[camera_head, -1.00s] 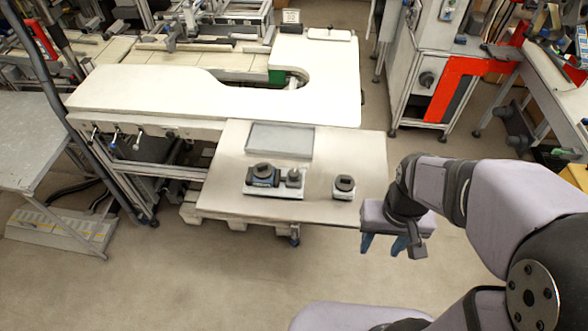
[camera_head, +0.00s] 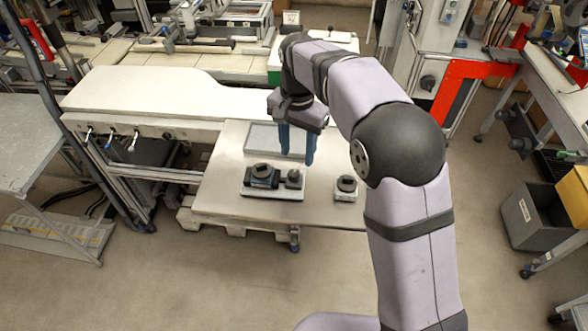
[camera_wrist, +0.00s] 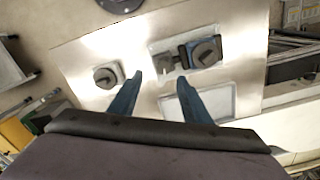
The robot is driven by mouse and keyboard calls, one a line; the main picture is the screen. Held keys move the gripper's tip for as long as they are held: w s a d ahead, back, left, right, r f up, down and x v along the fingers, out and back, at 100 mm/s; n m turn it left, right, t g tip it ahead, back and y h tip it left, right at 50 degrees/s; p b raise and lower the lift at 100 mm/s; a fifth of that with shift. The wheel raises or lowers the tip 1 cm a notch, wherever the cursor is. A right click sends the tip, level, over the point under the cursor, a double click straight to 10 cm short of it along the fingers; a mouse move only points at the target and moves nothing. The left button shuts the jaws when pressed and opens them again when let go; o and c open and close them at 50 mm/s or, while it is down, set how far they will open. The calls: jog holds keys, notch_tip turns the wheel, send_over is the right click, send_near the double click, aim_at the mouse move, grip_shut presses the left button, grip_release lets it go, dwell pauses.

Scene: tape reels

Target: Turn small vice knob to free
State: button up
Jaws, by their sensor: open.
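I cannot tell which is the small vice knob. My gripper (camera_head: 297,158) points down, open and empty, above the table. In the wrist view its blue fingers (camera_wrist: 160,79) are apart.
A shallow grey tray (camera_head: 262,138) lies behind the plate, partly hidden by my gripper. The small table (camera_head: 225,200) is otherwise mostly clear. A long white bench (camera_head: 140,100) adjoins it at the back left.

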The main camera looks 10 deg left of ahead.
aim_at(294, 173)
jog(key=shift+w+a, duration=0.1)
jog(key=shift+a, duration=0.35)
jog(key=shift+d+f+p, duration=0.1)
jog(key=shift+f+p, duration=1.05)
jog(key=shift+f, duration=2.5)
jog(key=shift+c, duration=0.4)
jog(key=c, duration=1)
